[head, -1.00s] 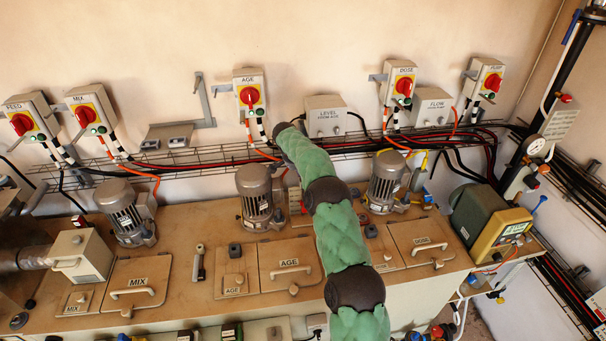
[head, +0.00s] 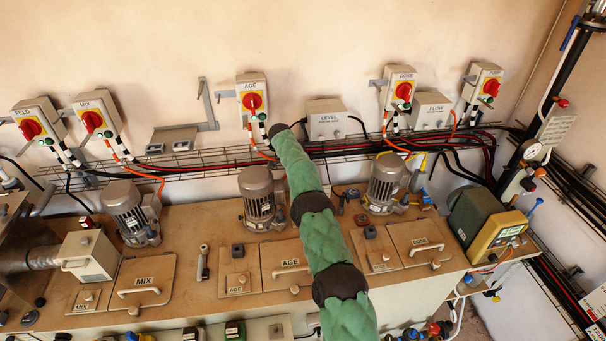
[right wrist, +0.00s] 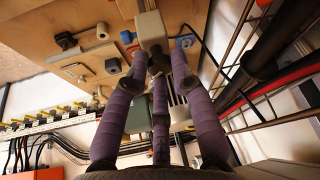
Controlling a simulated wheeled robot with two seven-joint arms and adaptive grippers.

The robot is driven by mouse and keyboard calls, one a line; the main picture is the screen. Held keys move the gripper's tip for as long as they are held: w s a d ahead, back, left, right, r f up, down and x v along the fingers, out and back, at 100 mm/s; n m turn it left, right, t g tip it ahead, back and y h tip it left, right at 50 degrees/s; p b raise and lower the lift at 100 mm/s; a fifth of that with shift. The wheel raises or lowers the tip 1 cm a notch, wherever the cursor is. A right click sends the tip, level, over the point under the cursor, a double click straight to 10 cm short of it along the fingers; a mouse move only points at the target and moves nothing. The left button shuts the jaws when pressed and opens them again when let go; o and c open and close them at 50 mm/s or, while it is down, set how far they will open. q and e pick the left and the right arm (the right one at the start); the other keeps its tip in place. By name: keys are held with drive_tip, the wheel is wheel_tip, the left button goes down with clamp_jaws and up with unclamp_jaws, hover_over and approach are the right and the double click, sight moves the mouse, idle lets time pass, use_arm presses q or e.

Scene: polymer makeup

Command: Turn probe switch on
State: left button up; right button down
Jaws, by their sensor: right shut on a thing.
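I cannot make out a label that marks the probe switch. Red rotary handles on yellow plates sit on the wall boxes FEED (head: 38,120), MIX (head: 98,115), AGE (head: 252,98), DOSE (head: 399,90) and PUMP (head: 484,85); LEVEL (head: 326,119) and FLOW (head: 432,111) boxes hang between. My green arm reaches up to just below the AGE box, its gripper hidden there. In the right wrist view my right gripper (right wrist: 155,62) has purple fingers closed around the lower end of a pale cream block (right wrist: 151,28). My left gripper is not in view.
A wire cable tray (head: 190,158) with black, red and orange cables runs along the wall. Grey motors (head: 258,195) stand on the bench (head: 220,222) with AGE and MIX lids (head: 140,283). A green-yellow device (head: 485,222) stands at the bench's right end.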

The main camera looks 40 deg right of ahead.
drive_tip(key=shift+d+r, duration=0.2)
drive_tip(key=shift+r, duration=0.05)
drive_tip(key=c, duration=1.1)
unclamp_jaws()
drive_tip(key=shift+o, duration=0.2)
drive_tip(key=shift+f, duration=0.1)
drive_tip(key=shift+a, duration=0.1)
drive_tip(key=v, duration=1.2)
drive_tip(key=shift+s+f, duration=0.1)
